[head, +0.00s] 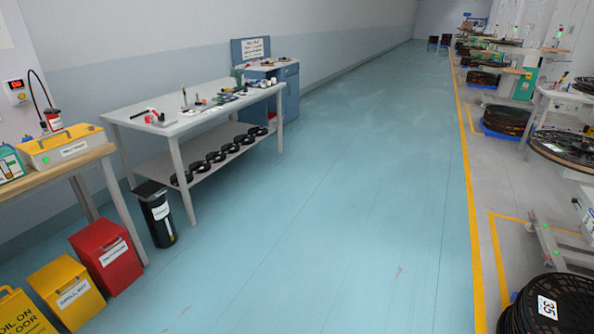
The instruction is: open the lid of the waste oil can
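A red box-shaped can (122,272) stands on the floor at the lower left, beside the end of the wooden bench. It has a slanted red lid (93,238) that looks closed, and a white label too small to read surely. It is the likeliest waste oil can. A black cylindrical bin (160,235) with a white label stands just behind it to the right, and its top looks covered. My gripper is not in view, so its state and its place relative to the can are hidden.
A yellow spill kit box (85,309) and a yellow floor sign (18,312) stand left of the red can. The wooden bench (55,160) and a grey worktable (205,115) line the left wall. The blue floor (330,220) is clear. Reel stations stand right of the yellow line.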

